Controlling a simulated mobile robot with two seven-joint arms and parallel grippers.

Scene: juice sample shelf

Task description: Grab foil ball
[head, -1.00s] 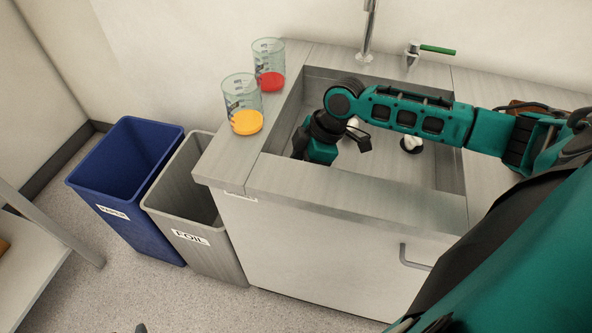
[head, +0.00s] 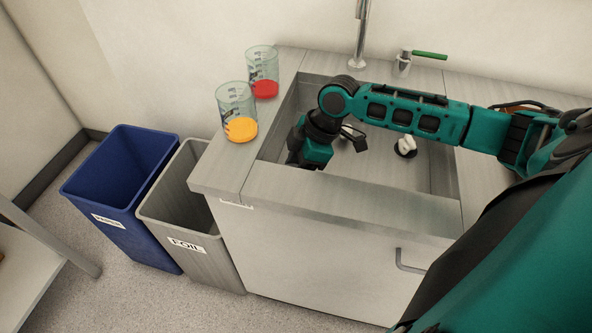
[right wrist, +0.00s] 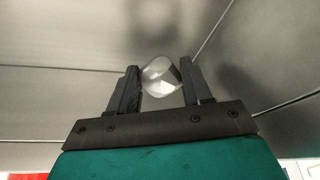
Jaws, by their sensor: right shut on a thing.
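The foil ball (right wrist: 162,74) is a shiny silver ball seen in the right wrist view, between my two dark fingertips. My right gripper (right wrist: 160,84) is shut on it, with a finger on each side. In the head view my right gripper (head: 308,158) is down inside the sink at its left front corner. There the sink's front edge hides the fingertips and the ball. My left gripper is not in view.
A white crumpled piece (head: 406,143) lies by the dark drain in the sink (head: 372,168). A grey bin (head: 190,225) labelled FOIL and a blue bin (head: 125,205) stand on the floor.

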